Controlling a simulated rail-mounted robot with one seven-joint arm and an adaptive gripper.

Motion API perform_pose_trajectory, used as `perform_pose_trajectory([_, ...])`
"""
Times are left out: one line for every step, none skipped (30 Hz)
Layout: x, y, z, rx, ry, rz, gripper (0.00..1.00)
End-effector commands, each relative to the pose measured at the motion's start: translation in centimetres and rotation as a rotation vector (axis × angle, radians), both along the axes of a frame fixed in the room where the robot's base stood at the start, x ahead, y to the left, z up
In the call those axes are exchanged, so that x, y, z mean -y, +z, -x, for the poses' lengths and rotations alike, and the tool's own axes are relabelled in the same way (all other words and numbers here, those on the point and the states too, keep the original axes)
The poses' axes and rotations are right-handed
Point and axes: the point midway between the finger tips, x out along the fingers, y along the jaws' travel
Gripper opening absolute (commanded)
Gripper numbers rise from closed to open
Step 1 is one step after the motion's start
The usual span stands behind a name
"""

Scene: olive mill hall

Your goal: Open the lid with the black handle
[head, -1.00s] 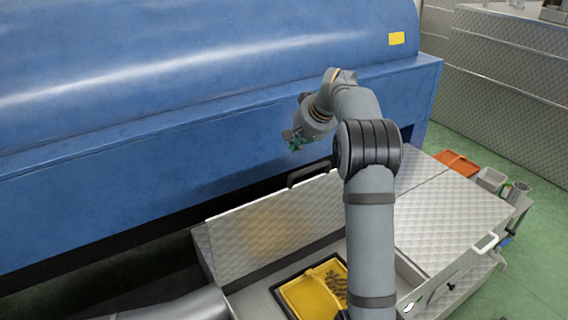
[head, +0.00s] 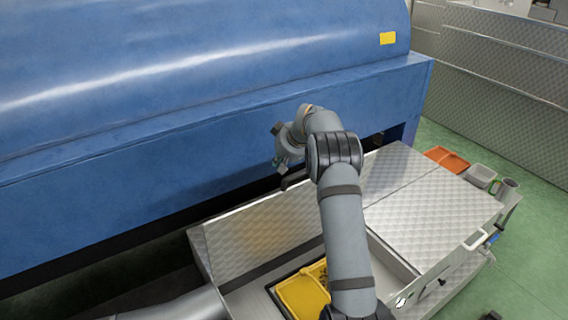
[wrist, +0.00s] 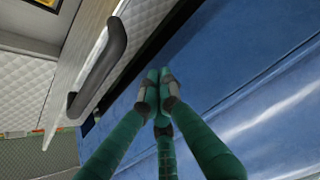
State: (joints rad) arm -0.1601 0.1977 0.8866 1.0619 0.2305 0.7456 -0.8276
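The lid with the black handle (head: 255,231) is a quilted metal panel. It stands raised and tilted back toward the blue machine, with the box beneath it open. Its black handle (head: 291,182) is at the upper edge, partly hidden by my arm. In the wrist view the black handle (wrist: 103,62) runs along the lid's edge, to the left of my fingers. My gripper (head: 284,163) is just above the handle in the head view. In the wrist view its green fingertips (wrist: 157,84) are together, with nothing between them, apart from the handle.
A blue machine (head: 190,110) fills the back. A yellow tray (head: 303,292) sits in the open box. A flat lid with a white handle (head: 475,240) covers the right part. An orange tray (head: 447,159) and a white container (head: 480,176) are at the far right end.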

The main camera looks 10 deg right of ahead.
Motion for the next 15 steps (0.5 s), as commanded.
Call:
perform_pose_trajectory([0.3,0.1,0.6,0.003,-0.003,-0.001,0.0])
perform_pose_trajectory([0.4,0.1,0.8,0.004,-0.004,0.0,0.0])
perform_pose_trajectory([0.5,-0.1,1.2,0.003,-0.004,0.0,0.0])
perform_pose_trajectory([0.6,-0.1,1.5,0.004,-0.005,0.0,0.0])
perform_pose_trajectory([0.7,-0.2,1.7,0.003,-0.004,0.0,0.0])
perform_pose_trajectory([0.8,-0.3,2.0,0.004,-0.004,-0.001,0.0])
perform_pose_trajectory([0.9,-0.4,2.2,0.004,-0.004,0.0,0.0])
perform_pose_trajectory([1.0,-0.4,2.4,0.005,-0.004,-0.002,0.0])
perform_pose_trajectory([1.0,-0.5,2.6,0.004,-0.004,0.0,0.0])
perform_pose_trajectory([1.1,-0.6,2.7,0.005,-0.003,0.0,0.0])
perform_pose_trajectory([1.1,-0.7,2.9,0.004,-0.003,-0.001,0.0])
perform_pose_trajectory([1.1,-0.7,3.0,0.004,-0.003,-0.001,0.0])
perform_pose_trajectory([1.2,-0.7,3.1,0.004,-0.003,0.0,0.0])
perform_pose_trajectory([1.2,-0.7,3.1,0.005,-0.003,0.0,0.0])
perform_pose_trajectory([1.2,-0.7,3.2,0.005,-0.003,0.0,0.0])
